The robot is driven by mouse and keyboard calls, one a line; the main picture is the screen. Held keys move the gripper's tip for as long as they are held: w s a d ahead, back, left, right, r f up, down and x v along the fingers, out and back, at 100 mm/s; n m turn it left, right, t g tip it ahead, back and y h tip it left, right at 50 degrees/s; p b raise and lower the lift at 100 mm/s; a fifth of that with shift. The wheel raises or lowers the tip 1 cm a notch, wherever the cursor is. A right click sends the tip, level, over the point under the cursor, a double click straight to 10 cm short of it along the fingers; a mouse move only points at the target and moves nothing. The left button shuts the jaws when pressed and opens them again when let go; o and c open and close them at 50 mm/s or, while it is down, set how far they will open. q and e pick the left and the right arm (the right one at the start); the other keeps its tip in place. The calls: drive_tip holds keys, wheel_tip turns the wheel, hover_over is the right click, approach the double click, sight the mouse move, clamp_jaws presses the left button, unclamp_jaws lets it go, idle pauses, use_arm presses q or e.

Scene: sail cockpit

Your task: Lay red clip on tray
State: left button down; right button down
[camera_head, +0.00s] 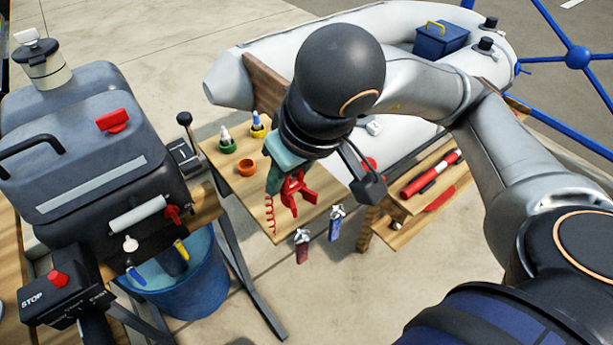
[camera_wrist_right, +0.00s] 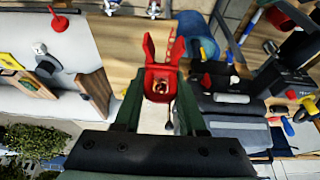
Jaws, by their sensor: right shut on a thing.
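The red clip (camera_head: 293,190) is a forked piece held at the end of my right gripper (camera_head: 288,182), above the wooden tabletop. In the right wrist view the clip (camera_wrist_right: 160,80) sits between the two green fingers of the gripper (camera_wrist_right: 158,100), its prongs pointing away. A red coiled cord (camera_head: 270,214) hangs beside the clip; whether they join is unclear. No separate tray stands out; the wooden board (camera_head: 232,190) under the clip has a flat top. My left gripper is out of view.
Green (camera_head: 227,145) and yellow (camera_head: 258,130) holders and an orange cup (camera_head: 246,168) stand on the board. A red item (camera_head: 302,246) and a blue item (camera_head: 336,222) are near its front edge. A dark outboard motor (camera_head: 85,150) is left; a wooden shelf (camera_head: 400,232) is right.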

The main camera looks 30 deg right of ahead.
drive_tip(key=b, duration=0.2)
hover_over(311, 183)
drive_tip(key=s+a, duration=0.3)
drive_tip(key=a, duration=0.1)
wheel_tip(311, 183, down, 4)
drive_tip(key=d+f, duration=0.1)
drive_tip(key=w+d+f, duration=0.2)
drive_tip(key=f, duration=0.1)
drive_tip(key=shift+b, duration=0.4)
drive_tip(key=shift+w+d+f, duration=0.2)
drive_tip(key=shift+w+f, duration=0.1)
drive_tip(key=shift+f, duration=0.05)
drive_tip(key=f, duration=0.3)
drive_tip(key=shift+w+d+f+b, duration=0.1)
drive_tip(key=shift+w+d+b, duration=0.15)
drive_tip(key=shift+b, duration=0.15)
drive_tip(key=shift+f, duration=0.3)
